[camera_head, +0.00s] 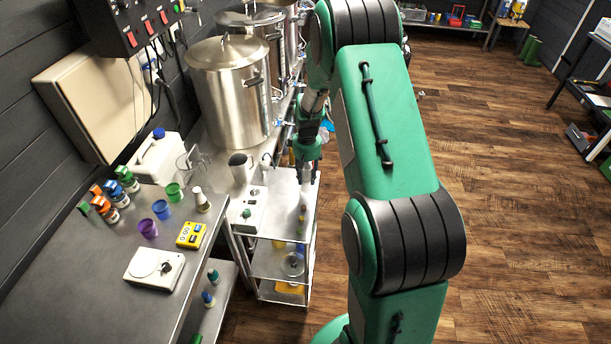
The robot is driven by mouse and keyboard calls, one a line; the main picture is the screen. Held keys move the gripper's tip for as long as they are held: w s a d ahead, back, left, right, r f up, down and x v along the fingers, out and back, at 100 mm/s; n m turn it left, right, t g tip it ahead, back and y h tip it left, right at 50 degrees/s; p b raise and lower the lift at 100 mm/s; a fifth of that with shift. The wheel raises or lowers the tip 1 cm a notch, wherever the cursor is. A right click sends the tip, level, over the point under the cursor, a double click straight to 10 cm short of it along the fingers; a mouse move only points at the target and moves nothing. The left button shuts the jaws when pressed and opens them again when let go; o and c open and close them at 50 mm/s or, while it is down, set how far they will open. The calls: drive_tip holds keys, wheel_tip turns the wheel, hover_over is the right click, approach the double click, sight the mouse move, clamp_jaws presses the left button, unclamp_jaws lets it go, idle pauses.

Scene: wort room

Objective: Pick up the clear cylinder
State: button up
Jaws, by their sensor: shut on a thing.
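My gripper (304,172) is at the end of the green arm, above the top of the steel cart (280,207). It is shut on a slim, pale, upright thing, which appears to be the clear cylinder (304,195). The cylinder hangs below the fingers near the cart's right edge. It is small and partly hidden by the gripper, and I cannot tell whether its foot touches the cart top. The fingertips are too small to make out clearly.
A white device (246,215) and a grey cup (239,168) are left of the gripper. Large steel kettles (230,95) stand behind. The left bench (85,265) holds bottles, coloured cups, a yellow timer (191,235) and a white scale (154,268). The wooden floor (510,200) at right is clear.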

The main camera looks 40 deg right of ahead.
drive_tip(key=s+a+r+p, duration=0.1)
drive_tip(key=s+a, duration=0.5)
drive_tip(key=s, duration=0.6)
drive_tip(key=shift+s+r, duration=0.2)
drive_tip(key=shift+s, duration=0.15)
